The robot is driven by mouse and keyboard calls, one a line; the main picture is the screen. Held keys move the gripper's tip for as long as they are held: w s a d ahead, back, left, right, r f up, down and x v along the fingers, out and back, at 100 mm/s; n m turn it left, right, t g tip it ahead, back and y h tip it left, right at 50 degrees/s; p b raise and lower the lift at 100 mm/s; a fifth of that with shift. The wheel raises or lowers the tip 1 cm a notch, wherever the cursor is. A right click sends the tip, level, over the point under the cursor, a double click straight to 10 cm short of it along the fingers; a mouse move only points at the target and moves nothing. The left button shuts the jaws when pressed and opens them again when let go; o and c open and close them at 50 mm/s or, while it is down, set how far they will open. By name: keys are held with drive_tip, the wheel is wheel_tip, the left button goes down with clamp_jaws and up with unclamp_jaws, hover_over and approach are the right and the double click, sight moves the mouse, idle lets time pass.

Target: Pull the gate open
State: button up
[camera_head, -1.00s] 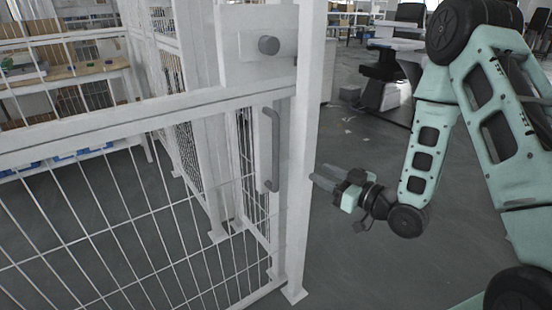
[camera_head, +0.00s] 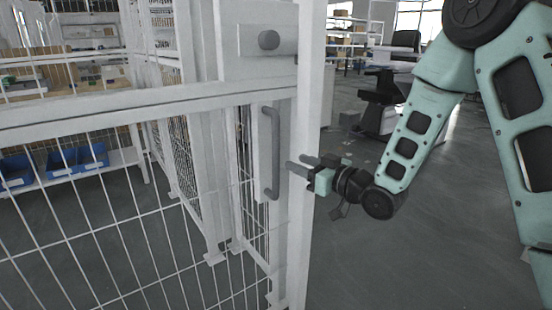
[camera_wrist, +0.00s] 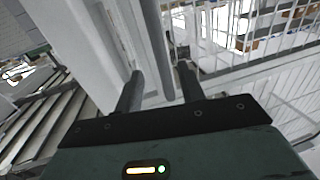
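The white mesh gate (camera_head: 110,108) fills the left and middle of the head view and looks closed against a white post (camera_head: 310,120). The handle bar (camera_wrist: 153,35) runs down between the fingers. I cannot tell whether they touch it.
Behind the mesh are a shelf table with blue bins (camera_head: 62,162) and more white fencing (camera_head: 165,100). A dark office chair (camera_head: 385,85) stands at a workstation in the back right. The grey floor right of the post is open beneath my arm.

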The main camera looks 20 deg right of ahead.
sight(278, 155)
drive_tip(key=x, duration=0.9)
drive_tip(key=shift+s, duration=0.1)
clamp_jaws()
drive_tip(key=shift+a, duration=0.1)
